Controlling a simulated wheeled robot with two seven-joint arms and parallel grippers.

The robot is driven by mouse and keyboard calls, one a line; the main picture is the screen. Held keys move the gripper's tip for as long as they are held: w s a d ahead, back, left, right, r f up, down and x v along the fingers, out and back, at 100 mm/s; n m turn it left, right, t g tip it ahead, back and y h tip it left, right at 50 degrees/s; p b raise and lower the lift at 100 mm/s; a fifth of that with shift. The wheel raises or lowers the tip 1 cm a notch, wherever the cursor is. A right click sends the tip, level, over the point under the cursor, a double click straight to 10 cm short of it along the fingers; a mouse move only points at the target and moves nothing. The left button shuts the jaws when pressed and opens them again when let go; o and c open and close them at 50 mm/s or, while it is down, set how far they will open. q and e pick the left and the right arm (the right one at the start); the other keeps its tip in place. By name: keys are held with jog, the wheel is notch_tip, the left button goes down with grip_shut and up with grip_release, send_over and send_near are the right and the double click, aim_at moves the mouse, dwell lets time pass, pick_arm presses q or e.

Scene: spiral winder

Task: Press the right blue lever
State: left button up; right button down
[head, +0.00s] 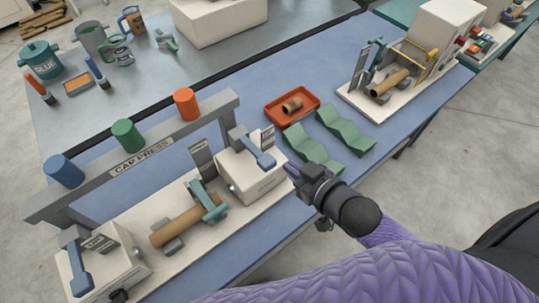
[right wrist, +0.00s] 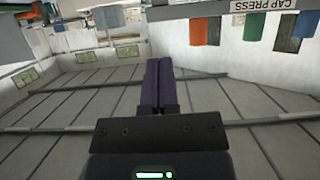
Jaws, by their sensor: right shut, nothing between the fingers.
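The right blue lever (head: 262,155) sits on top of the right white block (head: 252,178) of the cap press. A second blue lever (head: 82,278) is on the left block at the lower left. My right gripper (head: 290,170) is just right of the right block, with its purple fingers pointing toward it. The fingers look apart from the lever, though the exact gap is hard to tell. In the right wrist view the two fingers (right wrist: 158,85) are together and empty. The lever cannot be made out there. My left gripper is not in view.
The grey cap press frame (head: 215,112) carries blue, green and orange cylinders. A cardboard tube (head: 172,234) lies between the blocks under a teal clamp (head: 208,203). An orange tray (head: 272,116) and green wavy holders (head: 345,128) lie behind my gripper. Another machine (head: 440,45) stands at upper right.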

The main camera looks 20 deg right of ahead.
jog(key=b, duration=0.2)
send_over(270, 170)
jog(key=f, duration=0.3)
jog(key=shift+w+f, duration=0.15)
jog(key=shift+w, duration=0.05)
jog(key=f, duration=0.3)
jog(key=shift+w+a+f+b, duration=0.1)
jog(key=shift+w+f+b, duration=0.15)
jog(key=shift+b, duration=0.1)
jog(key=shift+f, duration=0.35)
jog(key=shift+s, duration=0.1)
jog(key=f+b, duration=0.1)
jog(key=b, duration=0.1)
jog(key=f+t+b, duration=0.1)
jog(key=b, duration=0.1)
jog(key=f+t+b, duration=0.1)
jog(key=f+b, duration=0.1)
jog(key=shift+s+y, duration=0.35)
jog(key=shift+y, duration=0.05)
jog(key=shift+f, duration=0.3)
jog(key=shift+s, duration=0.1)
jog(key=shift+f, duration=0.1)
